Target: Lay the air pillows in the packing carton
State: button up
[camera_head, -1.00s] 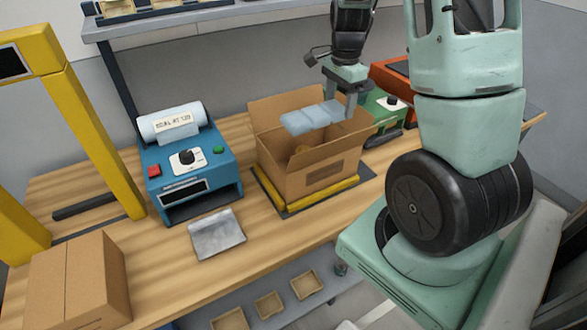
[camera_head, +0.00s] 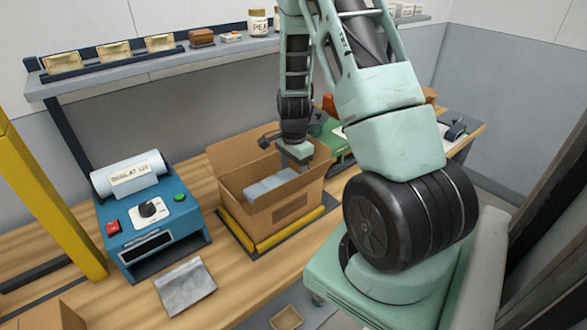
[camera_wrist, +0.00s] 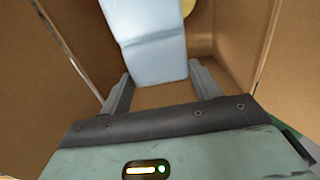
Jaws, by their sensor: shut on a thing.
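The packing carton (camera_head: 284,212) stands open on the bench, its flaps raised. A pale blue strip of air pillows (camera_head: 268,185) is at the carton's mouth, partly below the front wall's rim. My gripper (camera_head: 299,160) reaches over the carton's right side and is shut on the strip's near end. In the wrist view the strip (camera_wrist: 150,38) runs away from between my fingers (camera_wrist: 163,92), with brown carton walls on both sides. Something yellow (camera_wrist: 187,6) shows beyond the strip inside the carton. I cannot tell whether the strip touches the carton's contents.
A blue machine (camera_head: 150,225) with a film roll (camera_head: 128,172) stands left of the carton. A flat grey piece (camera_head: 186,287) lies in front of it. A yellow post (camera_head: 45,200) is at the left. A shelf (camera_head: 150,68) runs behind, above the bench.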

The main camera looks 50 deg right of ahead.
jog(key=shift+f+b, duration=0.3)
jog(key=shift+f, duration=0.1)
jog(key=o, duration=0.9)
jog(key=shift+o, duration=0.2)
